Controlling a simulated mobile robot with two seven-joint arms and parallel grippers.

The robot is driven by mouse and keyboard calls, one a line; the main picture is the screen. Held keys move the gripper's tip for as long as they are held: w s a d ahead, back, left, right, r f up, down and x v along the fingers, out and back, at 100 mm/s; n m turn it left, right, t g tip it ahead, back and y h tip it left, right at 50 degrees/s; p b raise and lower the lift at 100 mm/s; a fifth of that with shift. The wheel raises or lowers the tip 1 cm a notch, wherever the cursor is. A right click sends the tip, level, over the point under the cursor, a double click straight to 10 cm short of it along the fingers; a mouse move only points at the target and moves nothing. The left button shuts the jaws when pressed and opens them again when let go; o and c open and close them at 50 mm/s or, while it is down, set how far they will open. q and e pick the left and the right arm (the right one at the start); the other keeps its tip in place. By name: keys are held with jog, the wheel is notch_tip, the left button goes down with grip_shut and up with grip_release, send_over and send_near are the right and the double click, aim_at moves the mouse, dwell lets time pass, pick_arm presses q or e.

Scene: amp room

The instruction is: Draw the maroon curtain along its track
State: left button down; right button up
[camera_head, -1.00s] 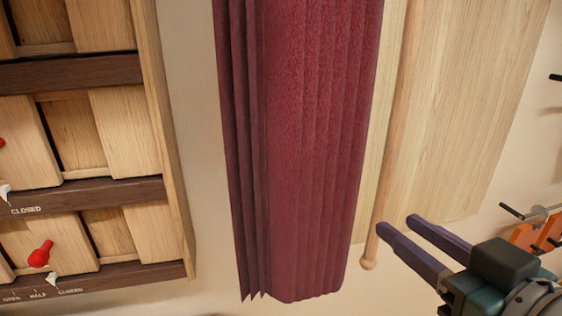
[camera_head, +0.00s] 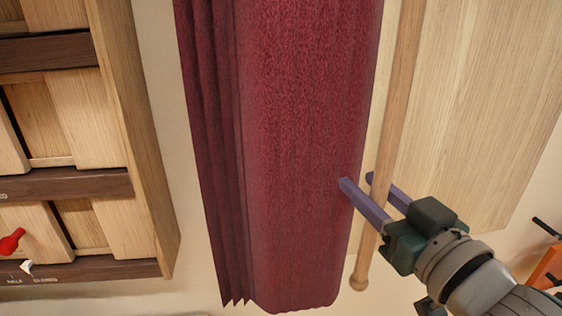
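The maroon curtain (camera_head: 290,130) hangs in the middle of the head view, from the top edge down to its hem near the bottom. Its left side has narrow folds, and its right part is smoother. A pale wooden rod (camera_head: 400,80) hangs just right of the curtain and ends in a rounded knob. My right gripper (camera_head: 356,181) is open, with one finger in front of the rod and the other passing behind it. The front fingertip overlaps the curtain's right edge; I cannot tell if it touches. The curtain's track is out of view. My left gripper is not in view.
A wooden cabinet (camera_head: 148,160) with sliding panels, dark rails and a red knob (camera_head: 11,241) stands at the left. A pale wood panel (camera_head: 470,100) is behind the rod. An orange item (camera_head: 548,268) is at the lower right.

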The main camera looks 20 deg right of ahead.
jog(key=shift+w, duration=0.5)
grip_shut()
dwell(1.2)
